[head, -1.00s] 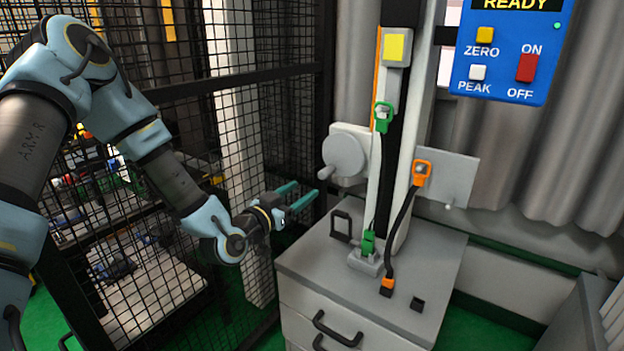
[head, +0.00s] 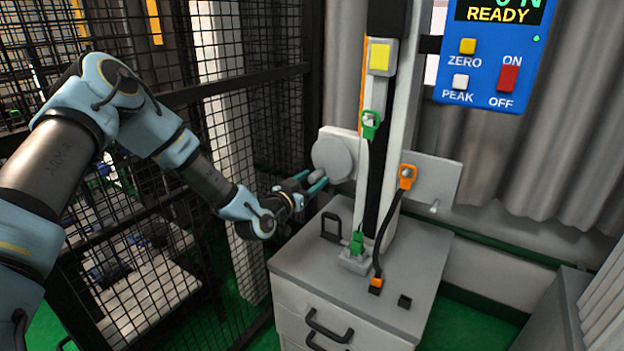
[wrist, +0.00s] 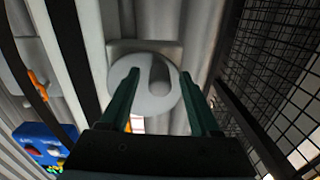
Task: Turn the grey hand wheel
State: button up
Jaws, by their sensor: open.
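The grey hand wheel (head: 332,156) is a round disc on a pale block at the left side of the drop tower's column. Its grey handle knob (head: 315,177) sticks out from the lower left of the disc. My gripper (head: 318,182) is open, with its teal fingers at the wheel's lower left, by the knob. In the wrist view, the wheel (wrist: 142,100) is straight ahead and the knob (wrist: 160,76) shows between the two fingers of my gripper (wrist: 158,78). I cannot tell whether either finger touches the knob.
A grey drawer cabinet (head: 408,327) stands below the tower. A black mesh fence (head: 285,110) is close on the left of my arm. A blue control panel (head: 485,85) reading READY hangs at upper right. An orange-ended black cable (head: 392,232) runs down in front of the column.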

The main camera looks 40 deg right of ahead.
jog(key=shift+c, duration=0.3)
grip_shut()
jog(key=shift+f+b, duration=0.1)
jog(key=shift+b, duration=0.2)
